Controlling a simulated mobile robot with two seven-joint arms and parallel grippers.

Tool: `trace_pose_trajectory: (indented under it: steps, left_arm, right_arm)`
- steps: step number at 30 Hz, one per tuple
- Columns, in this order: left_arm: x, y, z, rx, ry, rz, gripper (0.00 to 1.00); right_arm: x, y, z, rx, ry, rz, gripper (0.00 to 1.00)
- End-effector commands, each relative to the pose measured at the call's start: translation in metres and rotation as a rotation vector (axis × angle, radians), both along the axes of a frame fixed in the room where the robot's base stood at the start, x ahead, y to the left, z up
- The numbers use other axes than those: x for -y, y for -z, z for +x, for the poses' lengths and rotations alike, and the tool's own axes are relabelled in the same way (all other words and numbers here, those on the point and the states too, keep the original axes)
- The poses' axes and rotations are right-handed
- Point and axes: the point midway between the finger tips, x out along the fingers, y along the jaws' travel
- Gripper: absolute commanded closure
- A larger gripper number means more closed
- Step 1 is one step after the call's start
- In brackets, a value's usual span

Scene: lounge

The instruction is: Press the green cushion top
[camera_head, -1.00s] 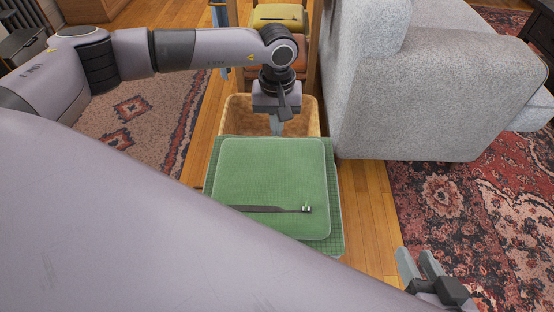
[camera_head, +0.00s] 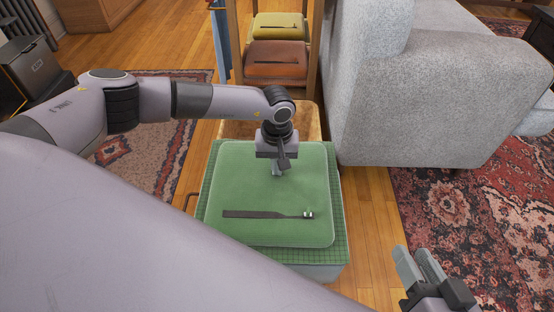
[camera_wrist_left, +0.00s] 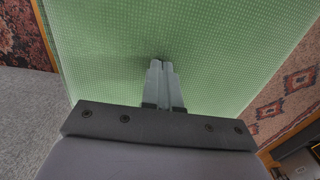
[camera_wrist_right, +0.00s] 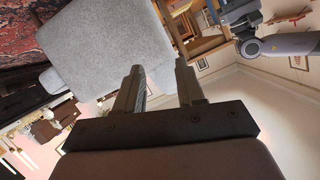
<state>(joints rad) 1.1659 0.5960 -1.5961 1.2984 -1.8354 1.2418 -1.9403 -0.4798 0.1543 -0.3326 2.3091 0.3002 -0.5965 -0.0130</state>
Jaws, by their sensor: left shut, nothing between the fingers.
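The green cushion top (camera_head: 235,180) lies flat on a green checked box-like base (camera_head: 338,225). A dark strip (camera_head: 262,214) with a shiny metal end lies across its near half. My left gripper (camera_head: 277,172) is shut and empty, pointing down at the far half of the cushion. In the left wrist view its closed fingertips (camera_wrist_left: 161,64) end at the green surface with a dark shadow beside them; I cannot tell whether they touch. My right gripper (camera_head: 420,265) is open and empty, well right of the cushion. Its spread fingers show in the right wrist view (camera_wrist_right: 158,66).
A shelf with an orange cushion (camera_head: 275,60) and a yellow cushion (camera_head: 278,26) is further back. A grey sofa (camera_head: 420,110) stands to the right. Wooden floor and rugs lie around.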

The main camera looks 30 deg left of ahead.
Motion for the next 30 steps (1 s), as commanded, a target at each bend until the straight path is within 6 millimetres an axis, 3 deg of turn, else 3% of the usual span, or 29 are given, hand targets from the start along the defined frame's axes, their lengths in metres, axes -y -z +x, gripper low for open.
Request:
trace_pose_trajectory:
  steps: [10, 19, 30]
  left_arm:
    - [0.0, 0.002, 0.0, 0.0, 0.001, 0.0, 1.0]
    - [0.001, 0.035, 0.0, 0.0, 0.002, 0.0, 1.0]
    - [0.0, 0.04, -0.001, 0.001, 0.002, 0.0, 1.0]
  right_arm:
    - [0.001, 0.0, 0.0, 0.004, 0.001, -0.003, 0.62]
    - [0.015, 0.005, -0.003, 0.098, 0.028, -0.078, 0.62]
    - [0.018, 0.001, -0.003, 0.122, 0.034, -0.097, 0.62]
